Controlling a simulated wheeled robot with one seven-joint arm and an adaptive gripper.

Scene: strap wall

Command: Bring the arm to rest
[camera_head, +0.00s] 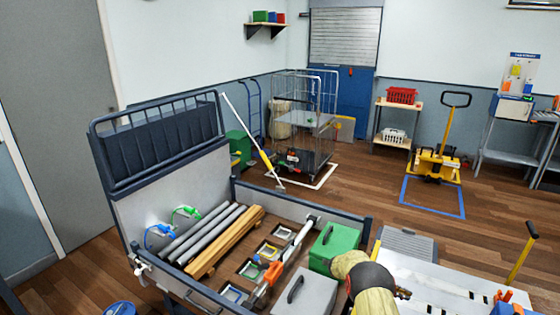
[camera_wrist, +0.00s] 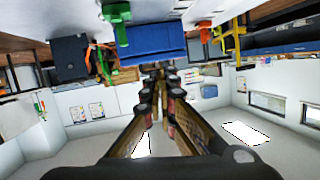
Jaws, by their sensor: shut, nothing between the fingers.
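My gripper (camera_wrist: 160,72) shows in the wrist view, its two fingers running up from the bottom and meeting near the upper middle. It is shut with nothing held. The wrist picture appears upside down, with ceiling lights low in the frame. A blue box (camera_wrist: 151,42) and a green object (camera_wrist: 117,18) appear beyond the fingertips; their distance is unclear. In the head view a yellowish and dark rounded part of my arm (camera_head: 372,282) shows at the lower middle. I cannot make out the fingers there.
A large open crate (camera_head: 300,205) with pipes (camera_head: 205,232), wooden beams (camera_head: 228,240) and a green case (camera_head: 333,247) stands close in front. A white-topped table (camera_head: 450,290) lies at the lower right. A wire cage cart (camera_head: 305,125) and yellow pallet jack (camera_head: 437,163) stand farther back, with open floor between.

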